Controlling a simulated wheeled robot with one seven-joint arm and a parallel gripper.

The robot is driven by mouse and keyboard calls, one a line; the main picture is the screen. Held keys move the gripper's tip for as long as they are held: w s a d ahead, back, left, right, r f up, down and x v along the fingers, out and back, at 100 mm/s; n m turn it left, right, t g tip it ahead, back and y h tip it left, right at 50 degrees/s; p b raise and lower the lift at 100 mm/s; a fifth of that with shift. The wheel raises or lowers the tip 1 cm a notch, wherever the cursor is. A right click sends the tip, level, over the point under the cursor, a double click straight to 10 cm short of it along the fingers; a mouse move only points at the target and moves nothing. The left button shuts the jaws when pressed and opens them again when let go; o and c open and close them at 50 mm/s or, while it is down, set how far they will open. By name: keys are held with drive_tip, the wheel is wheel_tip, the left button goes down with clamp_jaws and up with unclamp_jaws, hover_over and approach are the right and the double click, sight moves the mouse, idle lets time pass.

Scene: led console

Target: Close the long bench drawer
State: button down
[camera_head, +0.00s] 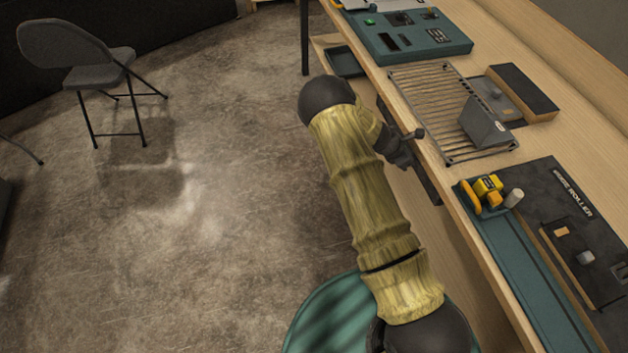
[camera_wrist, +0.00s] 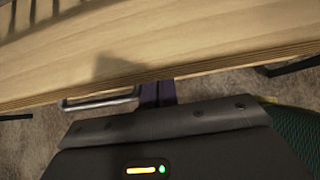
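The wooden bench (camera_head: 440,150) runs diagonally down the right side of the head view. A dark drawer front (camera_head: 428,186) shows under its edge, partly hidden by my arm; I cannot tell how far it stands out. My gripper (camera_head: 408,142) is at the bench's front edge, beside that dark front. In the wrist view, my gripper's two dark fingers (camera_wrist: 158,93) look pressed together, with nothing visible between them. A metal bar handle (camera_wrist: 100,103) lies just left of the fingers, under the bench edge (camera_wrist: 200,68). Whether they touch is unclear.
On the bench stand a teal console (camera_head: 410,42), a slatted rack (camera_head: 425,90), a yellow device (camera_head: 488,190) and a dark panel (camera_head: 575,225). A grey folding chair (camera_head: 80,60) stands left; the floor between is clear.

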drive_tip(key=shift+d+r, duration=0.2)
drive_tip(key=shift+d, duration=0.2)
drive_tip(key=shift+a, duration=0.1)
drive_tip(key=s+a+r, duration=0.3)
drive_tip(key=a+r, duration=0.3)
drive_tip(key=a, duration=0.5)
drive_tip(key=shift+s+a+r+b, duration=0.15)
drive_tip(key=shift+r+b, duration=0.2)
drive_tip(key=shift+b, duration=0.1)
